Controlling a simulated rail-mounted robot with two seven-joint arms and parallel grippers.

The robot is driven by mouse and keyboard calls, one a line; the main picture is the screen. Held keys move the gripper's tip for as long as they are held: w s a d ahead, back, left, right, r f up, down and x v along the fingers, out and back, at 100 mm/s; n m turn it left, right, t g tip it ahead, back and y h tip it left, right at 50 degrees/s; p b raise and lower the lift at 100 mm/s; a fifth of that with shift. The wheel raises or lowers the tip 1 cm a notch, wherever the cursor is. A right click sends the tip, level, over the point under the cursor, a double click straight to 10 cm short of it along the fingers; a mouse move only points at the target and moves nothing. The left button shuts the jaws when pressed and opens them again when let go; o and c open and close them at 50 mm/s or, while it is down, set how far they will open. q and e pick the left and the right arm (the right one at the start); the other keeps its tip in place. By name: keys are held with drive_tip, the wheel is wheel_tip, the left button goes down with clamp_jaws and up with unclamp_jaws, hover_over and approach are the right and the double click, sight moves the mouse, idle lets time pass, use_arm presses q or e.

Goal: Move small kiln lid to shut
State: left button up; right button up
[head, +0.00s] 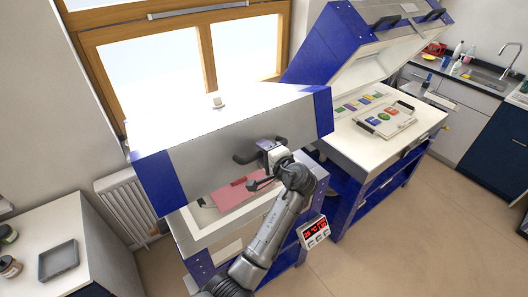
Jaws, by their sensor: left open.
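The small kiln lid (190,150), light grey with blue corners, is partly raised over the small kiln (232,232), with a gap along its front. A dark handle (243,158) sits on the lid's front face. My left gripper (265,163) is open at this handle, with part of it overlapping the handle. I cannot tell whether it touches. Inside the kiln, a pink sheet (235,194) shows through the gap. My right gripper is not in view.
A larger blue and white kiln (365,150) stands to the right with its lid (375,40) raised and coloured pieces inside. A red-lit controller (314,232) is at the small kiln's front right corner. A grey tray (58,261) lies on the left counter. Floor at right is clear.

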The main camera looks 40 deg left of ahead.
use_arm(q)
drive_tip(key=shift+c, duration=0.2)
drive_tip(key=c, duration=0.7)
clamp_jaws()
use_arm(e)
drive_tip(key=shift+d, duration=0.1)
